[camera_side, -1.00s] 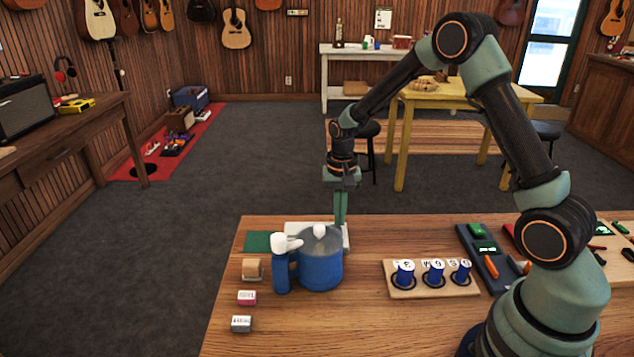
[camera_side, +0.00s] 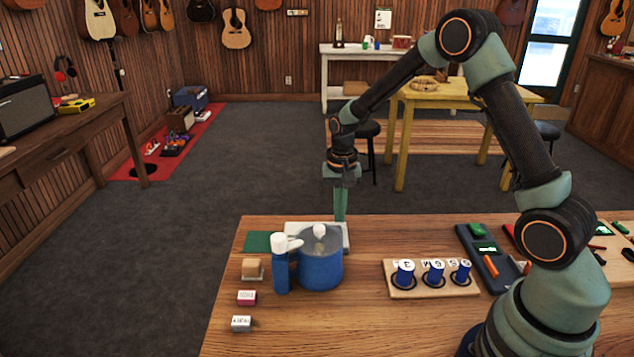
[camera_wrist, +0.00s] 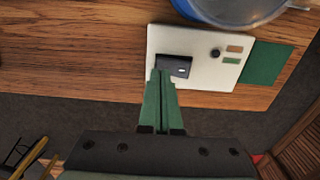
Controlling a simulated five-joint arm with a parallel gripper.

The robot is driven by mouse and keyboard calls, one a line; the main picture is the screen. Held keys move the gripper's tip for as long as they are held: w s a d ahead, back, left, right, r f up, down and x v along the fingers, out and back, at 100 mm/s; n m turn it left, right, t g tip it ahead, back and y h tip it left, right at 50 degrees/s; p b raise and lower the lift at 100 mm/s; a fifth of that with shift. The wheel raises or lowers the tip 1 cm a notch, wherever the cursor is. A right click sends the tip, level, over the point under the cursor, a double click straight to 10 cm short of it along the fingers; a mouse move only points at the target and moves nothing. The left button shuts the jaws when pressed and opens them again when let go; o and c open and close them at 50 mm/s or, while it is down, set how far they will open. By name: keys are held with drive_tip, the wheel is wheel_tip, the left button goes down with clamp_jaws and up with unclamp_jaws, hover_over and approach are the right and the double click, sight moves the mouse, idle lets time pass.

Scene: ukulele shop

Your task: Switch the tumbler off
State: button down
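The tumbler (camera_side: 320,272) is a blue machine with a grey, see-through upper part and a white-topped post on its left. It stands on the wooden bench, and its edge also shows at the top of the wrist view (camera_wrist: 235,10). A white panel (camera_wrist: 205,82) lies behind it, with a black switch (camera_wrist: 174,65) and a small round dark knob (camera_wrist: 215,53). My gripper (camera_side: 341,220) points down at the panel from behind the tumbler. In the wrist view its two green fingers (camera_wrist: 162,73) are together, with tips at the switch's near edge. I cannot tell whether they touch.
A green mat (camera_wrist: 268,63) lies beside the panel. A wooden rack (camera_side: 430,290) with several blue spools stands to the right. A dark tool tray (camera_side: 480,265) is further right. The bench front is clear.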

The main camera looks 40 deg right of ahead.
drive_tip(key=shift+r, duration=2.65)
drive_tip(key=s+a+r+n+t, duration=0.2)
drive_tip(key=s+a+r+n, duration=0.1)
drive_tip(key=s+r, duration=0.4)
drive_tip(key=s+a+r+n+t, duration=0.3)
drive_tip(key=s+a+r+n, duration=0.1)
drive_tip(key=s+r+n, duration=0.2)
drive_tip(key=shift+s+a+r+t, duration=0.3)
drive_tip(key=shift+s+r, duration=0.3)
drive_tip(key=shift+s, duration=0.6)
